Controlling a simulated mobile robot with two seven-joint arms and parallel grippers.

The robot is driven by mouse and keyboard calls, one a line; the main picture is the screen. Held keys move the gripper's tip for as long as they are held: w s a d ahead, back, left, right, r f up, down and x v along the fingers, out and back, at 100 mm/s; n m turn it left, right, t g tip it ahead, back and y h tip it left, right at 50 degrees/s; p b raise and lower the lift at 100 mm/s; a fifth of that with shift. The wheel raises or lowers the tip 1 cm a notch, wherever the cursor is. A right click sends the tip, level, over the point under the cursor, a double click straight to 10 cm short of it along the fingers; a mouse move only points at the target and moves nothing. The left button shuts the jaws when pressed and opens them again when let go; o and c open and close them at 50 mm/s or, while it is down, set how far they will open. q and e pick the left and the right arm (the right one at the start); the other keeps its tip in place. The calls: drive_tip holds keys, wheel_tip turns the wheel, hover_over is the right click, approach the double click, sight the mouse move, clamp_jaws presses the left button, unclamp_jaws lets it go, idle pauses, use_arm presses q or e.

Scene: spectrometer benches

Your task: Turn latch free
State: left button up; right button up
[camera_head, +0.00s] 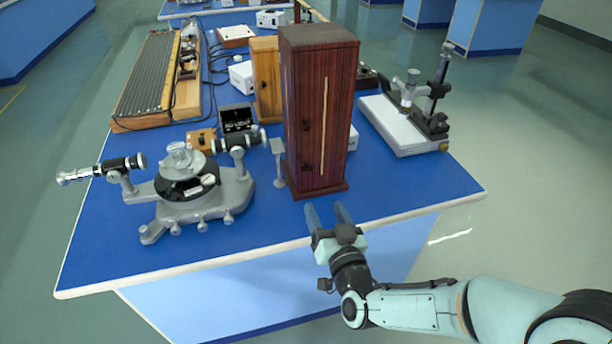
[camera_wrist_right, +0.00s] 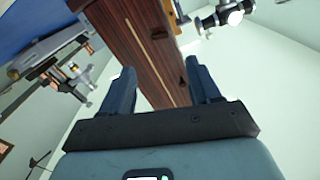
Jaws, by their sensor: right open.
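A tall dark reddish wooden box (camera_head: 340,100) stands upright on the blue bench near its front edge. It also fills the upper middle of the right wrist view (camera_wrist_right: 125,45), tilted, with a pale vertical strip on its face. Small dark fittings (camera_wrist_right: 158,33) show on that face in the wrist view; I cannot tell for sure which one is the latch. My right gripper (camera_head: 327,212) is open and empty, just in front of the box's base at the bench edge. Its two fingers (camera_wrist_right: 162,82) point toward the box and appear apart from it. My left gripper is not in view.
A grey spectrometer (camera_head: 205,205) with black telescopes stands left of the box. A microscope-like instrument on a white base (camera_head: 400,130) stands to the right. A lighter wooden box (camera_head: 266,80) is behind. The blue bench top (camera_head: 400,190) is clear at the front right.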

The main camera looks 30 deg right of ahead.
sight(307, 171)
drive_tip(key=p+x, duration=0.1)
drive_tip(key=x, duration=1.1)
drive_tip(key=shift+w, duration=0.3)
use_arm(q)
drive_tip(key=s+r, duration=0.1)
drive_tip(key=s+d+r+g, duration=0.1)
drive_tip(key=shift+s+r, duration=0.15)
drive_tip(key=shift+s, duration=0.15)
